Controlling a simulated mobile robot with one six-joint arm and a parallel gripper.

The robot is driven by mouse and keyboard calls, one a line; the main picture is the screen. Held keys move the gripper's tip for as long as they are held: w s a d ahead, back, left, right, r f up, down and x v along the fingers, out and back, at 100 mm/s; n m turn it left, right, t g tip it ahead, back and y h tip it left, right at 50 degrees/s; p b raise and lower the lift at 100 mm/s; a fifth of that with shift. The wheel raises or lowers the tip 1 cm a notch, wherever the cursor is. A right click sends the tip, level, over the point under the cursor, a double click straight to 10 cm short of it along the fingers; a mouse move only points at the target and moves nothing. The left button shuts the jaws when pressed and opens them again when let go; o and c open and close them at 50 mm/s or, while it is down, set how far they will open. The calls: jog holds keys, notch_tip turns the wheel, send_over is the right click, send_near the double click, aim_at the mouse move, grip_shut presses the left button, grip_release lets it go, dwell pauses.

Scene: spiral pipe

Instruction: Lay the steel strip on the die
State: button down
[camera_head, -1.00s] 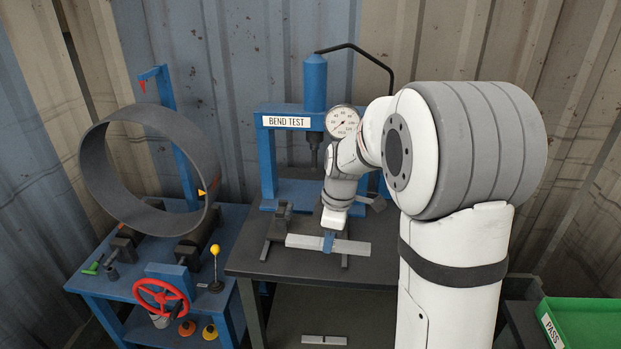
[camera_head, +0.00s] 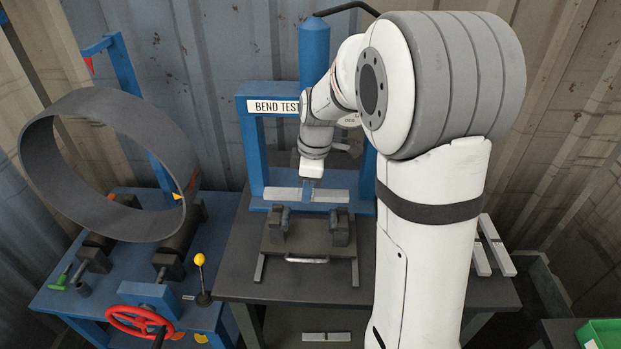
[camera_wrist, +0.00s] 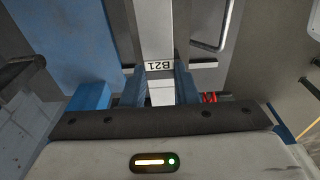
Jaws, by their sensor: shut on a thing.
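My gripper (camera_head: 307,188) is shut on the middle of a flat, pale steel strip (camera_head: 335,196), held level and crosswise in front of the press. In the wrist view the strip (camera_wrist: 157,30) runs between the blue fingers of my gripper (camera_wrist: 160,85) and bears a label "B21". The die (camera_head: 307,241) is a dark plate with two dark blocks, a left one (camera_head: 278,220) and a right one (camera_head: 340,228). In the head view the strip appears just above and behind these blocks. I cannot tell its height over them.
The blue "BEND TEST" press (camera_head: 254,160) stands behind the die. A pale handle (camera_head: 307,260) is at the die's front. At left are a big grey ring (camera_head: 60,200) and a red handwheel (camera_head: 140,322). Loose strips (camera_head: 492,243) lie at right, near a green bin (camera_head: 603,333).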

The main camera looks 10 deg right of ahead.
jog(key=shift+d+f+b, duration=0.15)
jog(key=shift+f+b, duration=0.3)
jog(key=shift+f, duration=0.25)
jog(key=shift+s+f+b, duration=0.1)
jog(key=shift+f+b, duration=1.65)
jog(key=shift+f, duration=0.8)
jog(key=c, duration=1.1)
grip_release()
jog(key=shift+o, duration=0.2)
jog(key=r, duration=0.5)
jog(key=d+r, duration=0.1)
jog(key=r, duration=0.2)
jog(key=shift+s, duration=0.2)
jog(key=shift+f, duration=0.1)
